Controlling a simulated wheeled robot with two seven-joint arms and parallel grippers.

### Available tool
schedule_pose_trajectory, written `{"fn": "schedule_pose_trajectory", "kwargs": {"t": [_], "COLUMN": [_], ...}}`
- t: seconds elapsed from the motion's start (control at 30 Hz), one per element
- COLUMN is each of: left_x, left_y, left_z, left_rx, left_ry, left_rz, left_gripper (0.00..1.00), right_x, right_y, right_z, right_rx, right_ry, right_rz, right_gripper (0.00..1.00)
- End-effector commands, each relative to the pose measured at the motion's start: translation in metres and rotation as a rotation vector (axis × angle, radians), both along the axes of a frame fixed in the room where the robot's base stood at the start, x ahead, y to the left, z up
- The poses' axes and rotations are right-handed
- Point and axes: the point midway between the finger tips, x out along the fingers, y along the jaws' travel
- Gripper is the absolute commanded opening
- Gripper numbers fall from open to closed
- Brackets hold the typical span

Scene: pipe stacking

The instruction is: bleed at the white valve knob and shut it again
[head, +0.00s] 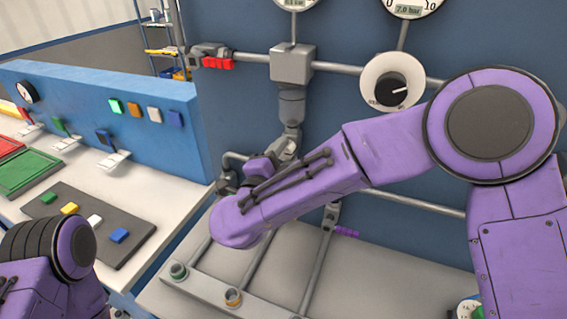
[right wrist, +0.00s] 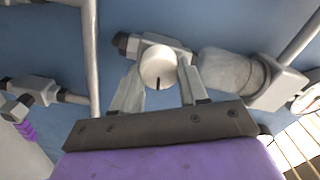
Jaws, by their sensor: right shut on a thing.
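The white valve knob (right wrist: 158,64) shows in the right wrist view, round and pale with a dark line mark pointing down. It sits on a grey valve body on the pipework. My right gripper (right wrist: 160,78) is shut on the knob, one finger at each side. In the head view the right gripper (head: 286,151) is at the fitting below the grey filter bowl (head: 291,104), and I cannot make out the knob there. My left arm shows at the lower left; its gripper is out of view.
A round dial with a black knob (head: 391,89) and pressure gauges are on the blue panel. A red-handled valve (head: 217,63) is on the upper pipe, and a purple-handled valve (head: 346,233) is lower down. A bench (head: 185,207) with a blue button panel (head: 150,95) stands left.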

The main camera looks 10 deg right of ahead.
Motion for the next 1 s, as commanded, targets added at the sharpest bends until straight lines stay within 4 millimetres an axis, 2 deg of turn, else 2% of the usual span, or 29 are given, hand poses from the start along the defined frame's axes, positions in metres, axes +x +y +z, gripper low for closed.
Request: {"fn": "schedule_pose_trajectory", "kwargs": {"t": [0.03, 0.3, 0.97, 1.0], "left_x": [0.0, 0.0, 0.0, 0.0], "left_y": [0.0, 0.0, 0.0, 0.0], "left_z": [-0.007, -0.019, -0.021, -0.021], "left_rx": [0.0, 0.0, 0.0, 0.0], "left_ry": [0.0, 0.0, 0.0, 0.0], "left_rz": [0.0, 0.0, 0.0, 0.0], "left_gripper": [0.43, 0.43, 0.43, 0.43], "right_x": [0.001, 0.001, 0.002, 0.002], "right_y": [0.0, -0.001, 0.0, 0.0], "right_z": [-0.003, 0.0, 0.003, 0.003], "right_rx": [0.023, 0.128, 0.17, 0.169], "right_ry": [-0.019, -0.091, -0.122, -0.123], "right_rz": [0.001, 0.001, 0.003, 0.004], "right_gripper": [0.13, 0.13, 0.13, 0.56]}}
